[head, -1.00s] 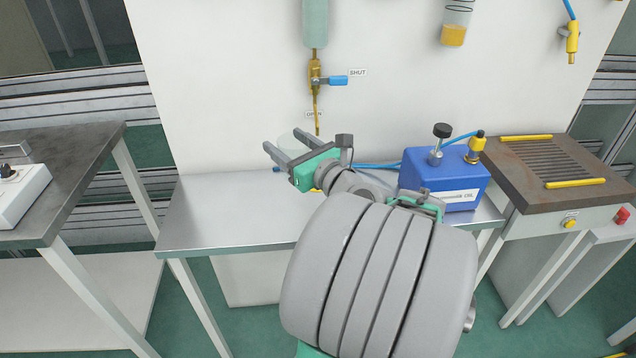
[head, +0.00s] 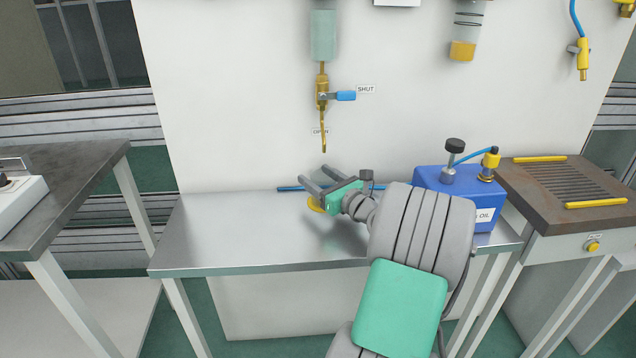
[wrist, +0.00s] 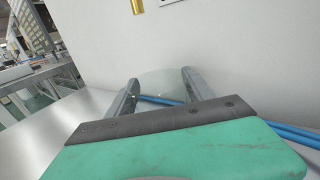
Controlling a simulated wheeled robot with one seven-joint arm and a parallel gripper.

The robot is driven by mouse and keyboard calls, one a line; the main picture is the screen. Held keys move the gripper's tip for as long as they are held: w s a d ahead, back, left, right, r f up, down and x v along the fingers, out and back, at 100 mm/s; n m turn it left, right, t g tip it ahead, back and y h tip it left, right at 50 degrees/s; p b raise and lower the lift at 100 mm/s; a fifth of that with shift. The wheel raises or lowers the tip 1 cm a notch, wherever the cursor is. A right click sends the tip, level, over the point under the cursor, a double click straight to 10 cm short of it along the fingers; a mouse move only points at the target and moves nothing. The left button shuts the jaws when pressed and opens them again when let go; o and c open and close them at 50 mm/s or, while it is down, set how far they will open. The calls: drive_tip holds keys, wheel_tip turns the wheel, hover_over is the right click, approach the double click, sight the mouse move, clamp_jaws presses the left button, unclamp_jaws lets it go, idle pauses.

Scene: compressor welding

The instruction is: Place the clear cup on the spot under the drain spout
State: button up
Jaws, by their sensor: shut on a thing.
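My gripper (head: 315,176) is low over the steel table, its two fingers apart with the clear cup (wrist: 158,84) between them. In the wrist view the see-through cup shows faintly between the fingers; in the head view I can hardly make it out. The brass drain spout (head: 323,144) hangs on the wall above the gripper, with a gap between its tip and the fingers. A yellow spot (head: 314,205) on the table shows partly just below the gripper, which covers the rest. I cannot tell whether the cup touches the table.
A blue valve handle (head: 346,96) beside the SHUT label sits above the spout. A blue hose (head: 290,189) runs along the table's back edge. A blue oil unit (head: 450,190) stands to the right of the gripper. The steel table's left part (head: 215,240) is clear.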

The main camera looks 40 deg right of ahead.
sight(332, 184)
drive_tip(key=shift+r, duration=0.15)
drive_tip(key=o, duration=1.2)
drive_tip(key=shift+o, duration=0.2)
drive_tip(key=shift+s, duration=0.35)
drive_tip(key=s+p, duration=0.1)
drive_tip(key=s, duration=0.7)
drive_tip(key=shift+s+a+r+p, duration=0.1)
drive_tip(key=shift+s+p, duration=0.2)
drive_tip(key=shift+p, duration=0.05)
drive_tip(key=s+b, duration=0.1)
drive_tip(key=b, duration=0.1)
drive_tip(key=f+b, duration=0.1)
drive_tip(key=b, duration=0.1)
drive_tip(key=shift+s+a+b, duration=0.1)
drive_tip(key=shift+s+b, duration=0.25)
drive_tip(key=shift+s, duration=0.05)
drive_tip(key=shift+s+r+b, duration=0.2)
drive_tip(key=shift+s+b, duration=0.25)
drive_tip(key=shift+b, duration=0.1)
drive_tip(key=shift+r, duration=0.2)
